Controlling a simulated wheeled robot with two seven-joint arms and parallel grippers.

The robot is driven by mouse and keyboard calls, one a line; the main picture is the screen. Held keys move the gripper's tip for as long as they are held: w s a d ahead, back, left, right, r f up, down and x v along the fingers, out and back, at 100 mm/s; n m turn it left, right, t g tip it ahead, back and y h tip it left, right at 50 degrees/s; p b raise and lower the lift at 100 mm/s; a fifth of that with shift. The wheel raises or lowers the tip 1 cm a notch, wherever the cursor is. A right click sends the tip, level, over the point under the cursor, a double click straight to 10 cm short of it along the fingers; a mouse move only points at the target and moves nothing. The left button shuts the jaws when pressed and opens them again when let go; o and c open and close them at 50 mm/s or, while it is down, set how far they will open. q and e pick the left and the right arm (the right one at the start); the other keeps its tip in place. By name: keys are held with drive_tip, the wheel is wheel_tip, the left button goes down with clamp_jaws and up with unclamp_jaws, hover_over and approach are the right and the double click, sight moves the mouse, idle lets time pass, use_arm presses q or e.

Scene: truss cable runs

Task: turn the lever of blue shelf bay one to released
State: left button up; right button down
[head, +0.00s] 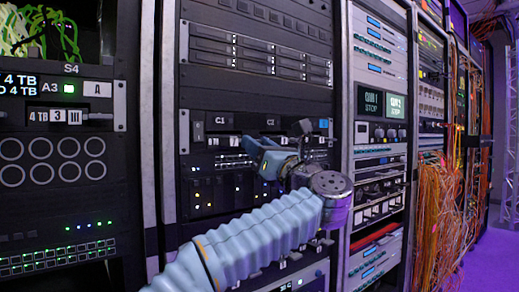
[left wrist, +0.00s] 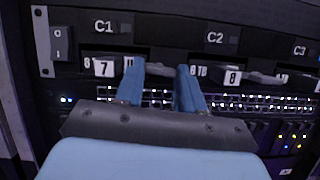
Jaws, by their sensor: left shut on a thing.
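A dark shelf panel has bays marked C1 (left wrist: 103,27), C2 (left wrist: 215,38) and C3 (left wrist: 299,50). White number cards sit under these labels, one reading 7 (left wrist: 104,68) under C1. A grey lever (left wrist: 160,71) shows between my left fingertips, just right of the C1 cards. My left gripper (left wrist: 160,80) is shut on it. Its fingers hide part of the lever, so its exact angle cannot be told. A similar grey lever (left wrist: 266,78) lies roughly level right of the C2 card. In the head view my left gripper (head: 250,150) reaches the panel below C1 and C2. My right gripper is not in view.
Lit port rows (left wrist: 250,103) run just below the bays. Drive units (head: 255,50) sit above. Another rack with bay A (head: 97,88) stands at left. Loose orange cables (head: 445,205) hang at right, beside a clear purple-lit floor (head: 485,255).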

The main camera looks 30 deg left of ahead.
use_arm(q)
drive_tip(key=shift+s+a+r+m+t+h+p, duration=0.15)
drive_tip(key=shift+m+t+h+p, duration=0.45)
drive_tip(key=shift+m+h+p, duration=1.9)
drive_tip(key=shift+s+d+r+m+t+h+p, duration=0.15)
drive_tip(key=shift+m+t+p, duration=0.6)
drive_tip(key=shift+m, duration=3.75)
drive_tip(key=shift+s+a+r+m+t+h+p, duration=0.15)
drive_tip(key=shift+m+t+h+p, duration=0.3)
drive_tip(key=shift+m+h+p, duration=2.05)
drive_tip(key=m+y+b, duration=0.1)
drive_tip(key=m+y, duration=0.1)
drive_tip(key=shift+y, duration=0.35)
drive_tip(key=shift+w, duration=0.1)
drive_tip(key=o, duration=1)
drive_tip(key=shift+o, duration=0.2)
